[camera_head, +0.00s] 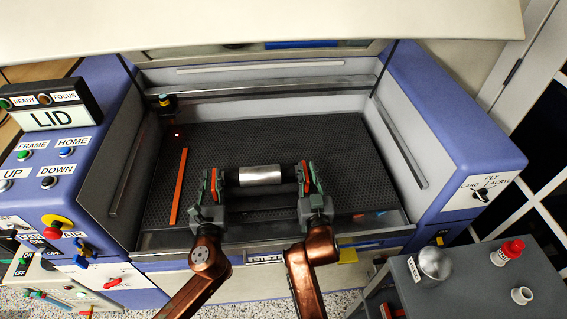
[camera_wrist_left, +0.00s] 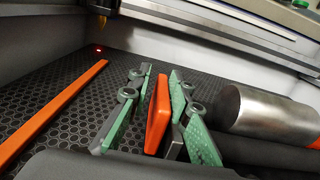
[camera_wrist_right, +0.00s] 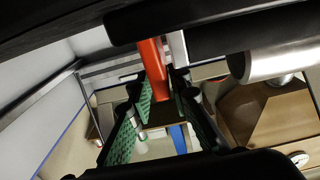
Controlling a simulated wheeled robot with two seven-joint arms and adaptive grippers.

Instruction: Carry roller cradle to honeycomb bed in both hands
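The roller cradle (camera_head: 250,215) has dark rollers, a steel cylinder (camera_head: 260,176) on them and an upright orange handle at each end. It is over the front part of the honeycomb bed (camera_head: 275,135); I cannot tell whether it touches the bed. My left gripper (camera_head: 214,184) is closed in on the left handle, shown between the fingers in the left wrist view (camera_wrist_left: 157,115). My right gripper (camera_head: 306,180) is closed in on the right handle, shown between green pads in the right wrist view (camera_wrist_right: 155,70). The cylinder also shows there (camera_wrist_right: 275,63).
An orange strip (camera_head: 179,187) lies on the bed left of the cradle. A laser head (camera_head: 164,100) with a red dot is at the back left. Grey walls enclose the bed. The back of the bed is clear.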

